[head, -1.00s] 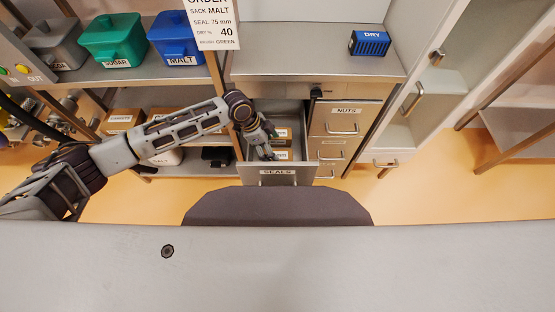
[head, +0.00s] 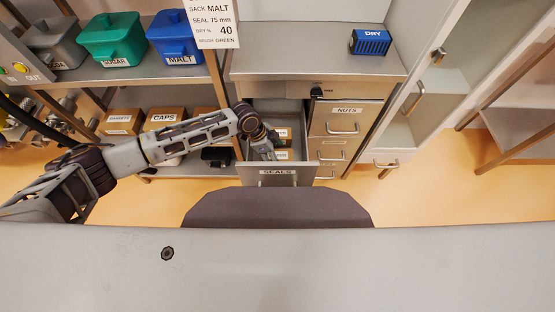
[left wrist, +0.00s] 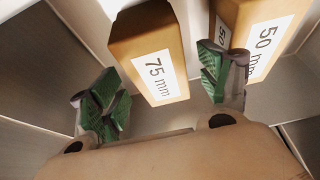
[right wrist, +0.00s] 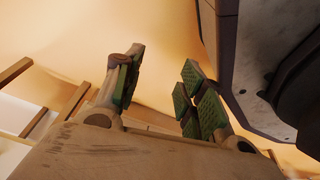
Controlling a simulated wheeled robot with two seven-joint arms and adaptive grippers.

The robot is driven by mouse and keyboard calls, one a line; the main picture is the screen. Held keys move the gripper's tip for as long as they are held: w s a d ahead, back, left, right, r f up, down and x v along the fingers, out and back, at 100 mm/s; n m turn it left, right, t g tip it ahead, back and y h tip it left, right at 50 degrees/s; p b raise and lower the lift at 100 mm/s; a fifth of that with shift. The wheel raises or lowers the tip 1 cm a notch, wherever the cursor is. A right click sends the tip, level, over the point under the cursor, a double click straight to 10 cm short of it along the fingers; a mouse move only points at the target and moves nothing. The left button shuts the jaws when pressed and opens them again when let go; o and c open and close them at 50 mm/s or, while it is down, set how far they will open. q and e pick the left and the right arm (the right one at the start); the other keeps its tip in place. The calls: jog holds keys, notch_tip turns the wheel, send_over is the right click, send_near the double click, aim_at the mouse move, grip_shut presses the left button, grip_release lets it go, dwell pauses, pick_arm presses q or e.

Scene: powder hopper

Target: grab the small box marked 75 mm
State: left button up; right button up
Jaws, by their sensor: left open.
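The small tan box marked 75 mm (left wrist: 150,52) stands in the open SEALS drawer (head: 278,174), its white label facing the left wrist camera. My left gripper (left wrist: 161,84) is open and inside the drawer, with one green-padded finger to the left of this box and the other to its right. No grip shows. A box marked 50 mm (left wrist: 262,32) stands just right of the right finger. In the head view my left gripper (head: 268,147) partly hides the drawer's contents. My right gripper (right wrist: 163,85) is open and empty in the right wrist view, away from the drawer.
The drawer walls stand close around the left gripper. The NUTS drawer (head: 346,117) beside it is shut. A blue DRY box (head: 370,42) sits on the cabinet top. Green (head: 112,40) and blue MALT (head: 176,38) bins stand on the left shelf, with a CAPS box (head: 165,117) below.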

pick_arm(q)
jog(key=shift+x, duration=1)
pick_arm(e)
jog(key=shift+s+a+r, duration=0.1)
jog(key=shift+a+r, duration=0.1)
jog(key=shift+r, duration=0.15)
pick_arm(q)
jog(key=shift+f, duration=0.15)
jog(key=c, duration=0.9)
jog(key=shift+c, duration=1.3)
pick_arm(e)
jog(key=shift+a, duration=0.15)
